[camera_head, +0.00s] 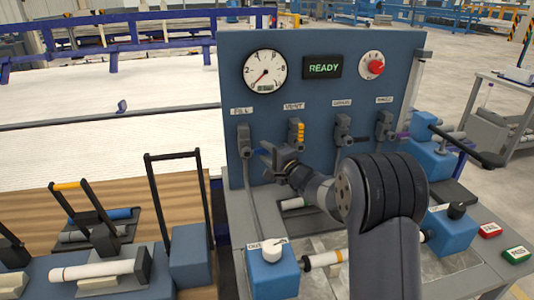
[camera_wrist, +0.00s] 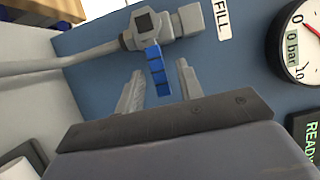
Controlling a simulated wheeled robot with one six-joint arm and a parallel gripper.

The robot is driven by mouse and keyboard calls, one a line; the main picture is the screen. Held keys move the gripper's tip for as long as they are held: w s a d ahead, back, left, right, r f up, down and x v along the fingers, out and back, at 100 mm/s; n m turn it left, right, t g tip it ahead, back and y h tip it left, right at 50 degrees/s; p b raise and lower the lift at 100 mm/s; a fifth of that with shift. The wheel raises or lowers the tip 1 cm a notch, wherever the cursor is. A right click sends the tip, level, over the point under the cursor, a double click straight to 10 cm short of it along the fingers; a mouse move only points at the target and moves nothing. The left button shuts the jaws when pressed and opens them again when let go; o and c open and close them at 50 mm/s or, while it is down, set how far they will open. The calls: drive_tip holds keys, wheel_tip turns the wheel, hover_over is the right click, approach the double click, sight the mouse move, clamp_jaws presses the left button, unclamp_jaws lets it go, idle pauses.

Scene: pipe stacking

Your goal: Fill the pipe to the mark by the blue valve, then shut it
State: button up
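The blue valve handle (camera_wrist: 157,72) sits on a grey valve body (camera_wrist: 150,28) by the FILL label (camera_wrist: 221,18). My gripper (camera_wrist: 160,66) is open, with one finger on each side of the handle in the wrist view; I cannot tell whether either touches it. In the head view my gripper (camera_head: 267,160) is close to the panel, near the FILL valve (camera_head: 244,138). The gauge (camera_head: 265,72) has its needle at the lower left; in the wrist view the gauge (camera_wrist: 300,42) reads 0 bar. A pipe (camera_head: 322,260) lies between blue end blocks, partly hidden by my arm.
A hose (camera_head: 250,195) runs down from the FILL valve. Red (camera_head: 488,230) and green (camera_head: 516,254) buttons sit at right.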

drive_tip(key=shift+a, duration=0.1)
drive_tip(key=shift+c, duration=0.3)
clamp_jaws()
